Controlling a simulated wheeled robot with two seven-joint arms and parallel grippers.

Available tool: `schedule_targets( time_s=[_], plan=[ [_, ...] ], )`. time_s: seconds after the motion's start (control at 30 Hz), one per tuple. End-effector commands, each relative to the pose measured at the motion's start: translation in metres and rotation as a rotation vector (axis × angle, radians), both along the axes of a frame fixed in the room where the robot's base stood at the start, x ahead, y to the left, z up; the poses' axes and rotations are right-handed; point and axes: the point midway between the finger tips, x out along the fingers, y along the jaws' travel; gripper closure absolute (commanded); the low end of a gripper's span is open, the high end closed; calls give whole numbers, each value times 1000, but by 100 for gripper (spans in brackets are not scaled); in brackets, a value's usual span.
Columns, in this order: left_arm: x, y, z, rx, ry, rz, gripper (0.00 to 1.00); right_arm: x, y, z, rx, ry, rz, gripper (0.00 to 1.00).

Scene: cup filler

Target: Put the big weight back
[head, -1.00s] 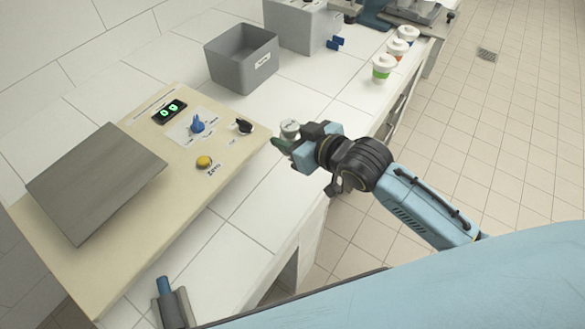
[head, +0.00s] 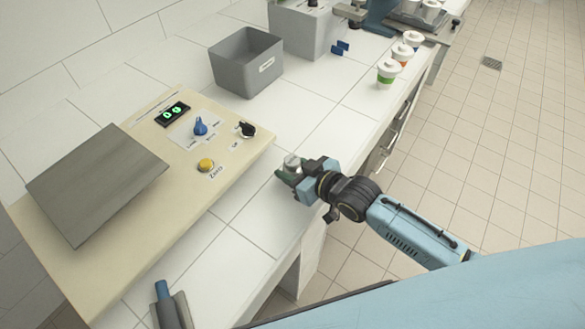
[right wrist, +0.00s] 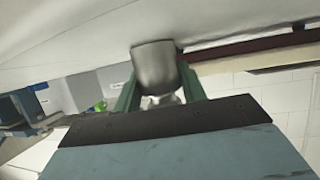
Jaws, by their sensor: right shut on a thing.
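My right gripper (head: 292,176) is shut on a silvery metal weight (head: 291,162) with a knob. It is over the front part of the white counter, right of the beige panel. In the right wrist view the weight (right wrist: 155,66) is a grey metal cylinder between the green fingers; part of it is hidden by the gripper. I cannot tell whether its base touches the counter. A grey block (head: 298,30) stands at the back, with small things on top, cut by the frame edge. My left gripper is not in view.
The beige panel (head: 240,165) carries a grey plate (head: 98,185), a green-lit display, knobs and a yellow button (head: 206,165). An open grey bin (head: 246,62) stands behind. Lidded cups (head: 387,75) line the counter's right edge. A blue-grey object (head: 168,307) is at bottom left. The counter between bin and gripper is clear.

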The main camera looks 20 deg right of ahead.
Motion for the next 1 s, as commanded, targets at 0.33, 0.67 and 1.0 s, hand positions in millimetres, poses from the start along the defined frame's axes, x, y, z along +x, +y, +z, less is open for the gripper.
schedule_targets(
  time_s=[0.33,0.67,1.0],
  plan=[
    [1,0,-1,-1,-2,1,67,0,0,-2,1,0,0,46],
    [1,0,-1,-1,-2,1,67,0,0,-2,1,0,0,37],
    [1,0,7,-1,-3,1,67,-35,-20,17,-1,3,-1,37]
  ],
)
